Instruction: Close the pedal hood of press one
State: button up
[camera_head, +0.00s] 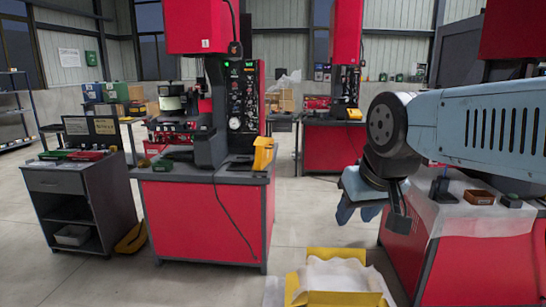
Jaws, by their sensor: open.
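The nearest press (204,90) is red with a small white label on its head, and its number is too small to read surely. A yellow foot-pedal-like piece (132,238) lies on the floor between the grey cabinet and the press's red base. Another yellow piece (263,153) with a dark opening stands on the press's right table edge. I cannot tell which is the pedal hood, nor how far it is open. My gripper (396,218) hangs at the right below my pale blue arm, open and apart from both yellow pieces. It is partly hidden.
A yellow box with white lining (338,280) is at the front. A red bench with a white sheet (480,222) stands right, close to my gripper. Free floor lies between the presses.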

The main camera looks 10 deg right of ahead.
aim_at(264, 146)
jog(key=z, duration=0.1)
jog(key=i, duration=1)
jog(key=u, duration=0.1)
jog(key=k, duration=0.65)
jog(key=z, duration=0.45)
jog(key=i, duration=1.45)
